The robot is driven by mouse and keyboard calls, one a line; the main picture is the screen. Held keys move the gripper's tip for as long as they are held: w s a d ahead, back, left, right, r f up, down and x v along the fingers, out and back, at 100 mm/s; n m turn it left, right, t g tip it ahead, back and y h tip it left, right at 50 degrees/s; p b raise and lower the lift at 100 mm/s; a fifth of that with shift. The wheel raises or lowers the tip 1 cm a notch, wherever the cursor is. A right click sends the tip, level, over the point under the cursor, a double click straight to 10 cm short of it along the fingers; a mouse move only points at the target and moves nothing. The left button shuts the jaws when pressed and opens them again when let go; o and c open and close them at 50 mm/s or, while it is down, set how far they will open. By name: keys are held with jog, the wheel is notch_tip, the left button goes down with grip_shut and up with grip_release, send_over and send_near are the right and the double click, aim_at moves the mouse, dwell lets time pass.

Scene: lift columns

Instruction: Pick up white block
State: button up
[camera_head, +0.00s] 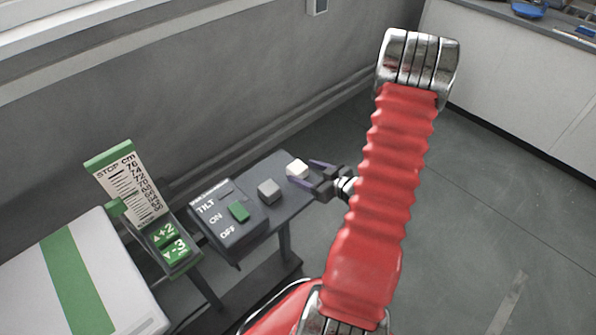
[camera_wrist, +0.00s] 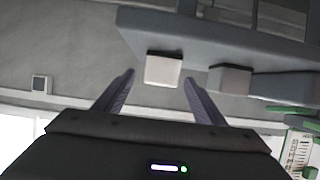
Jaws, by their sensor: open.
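The white block (camera_head: 297,168) sits near the right end of a narrow dark grey table (camera_head: 283,211) in the head view. In the wrist view the white block (camera_wrist: 163,71) lies ahead of my gripper, framed between the two fingertips. My gripper (camera_head: 312,178) is open, with its fingers reaching toward the block from the right. In the wrist view my gripper (camera_wrist: 160,80) has one dark finger on each side of the block. I cannot tell whether either finger touches it.
A grey block (camera_head: 268,190) stands left of the white one; it also shows in the wrist view (camera_wrist: 230,79). Further left are a tilt switch box (camera_head: 228,228) with a green switch (camera_head: 239,211) and a green-and-white scale panel (camera_head: 140,190). A wall runs behind the table. Open floor (camera_head: 460,220) lies right.

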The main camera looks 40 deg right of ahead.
aim_at(297, 169)
jog(key=x, duration=0.4)
jog(key=shift+w+a, duration=0.1)
dwell(0.4)
grip_shut()
dwell(0.7)
jog(key=shift+r, duration=0.1)
